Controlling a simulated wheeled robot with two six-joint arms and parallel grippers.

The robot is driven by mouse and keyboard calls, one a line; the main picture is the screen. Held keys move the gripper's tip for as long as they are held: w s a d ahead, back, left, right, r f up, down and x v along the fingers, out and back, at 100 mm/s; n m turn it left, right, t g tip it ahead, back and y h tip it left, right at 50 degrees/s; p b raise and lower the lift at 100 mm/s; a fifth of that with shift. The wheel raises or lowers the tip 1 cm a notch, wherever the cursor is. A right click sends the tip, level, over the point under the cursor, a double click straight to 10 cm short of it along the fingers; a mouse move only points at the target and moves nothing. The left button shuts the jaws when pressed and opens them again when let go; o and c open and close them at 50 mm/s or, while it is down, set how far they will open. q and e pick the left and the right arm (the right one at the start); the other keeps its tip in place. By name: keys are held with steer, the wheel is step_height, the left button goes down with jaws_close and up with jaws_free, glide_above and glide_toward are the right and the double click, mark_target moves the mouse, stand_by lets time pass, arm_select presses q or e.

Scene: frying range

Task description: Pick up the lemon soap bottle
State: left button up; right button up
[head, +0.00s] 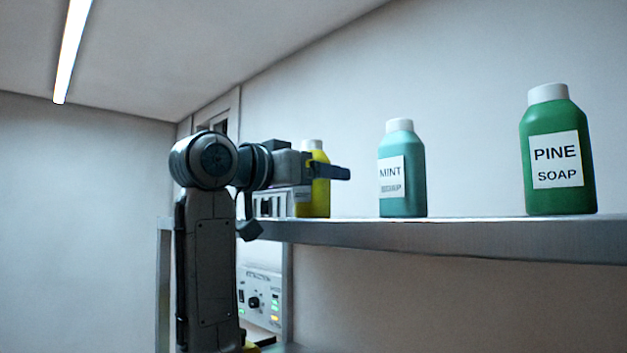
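A yellow bottle with a white cap (318,200), which I take to be the lemon soap, stands upright on the metal shelf (450,238) in the head view. Its label is mostly hidden by my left arm. My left gripper (338,172) is level with the bottle's upper body, with a dark finger passing across its near side and reaching beyond its right edge. The other finger is not clearly visible, so I cannot tell whether the gripper is shut on the bottle. The bottle's base appears at shelf height. My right gripper is not in view.
A teal mint soap bottle (402,172) stands on the shelf to the right of the yellow one, with a gap between them. A green pine soap bottle (557,152) stands farther right. A control panel (260,298) shows below the shelf.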

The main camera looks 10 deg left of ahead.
arm_select(q)
steer(key=shift+s+a+r, duration=0.1)
steer(key=shift+s, duration=0.05)
steer(key=c, duration=1.2)
steer(key=shift+c, duration=0.2)
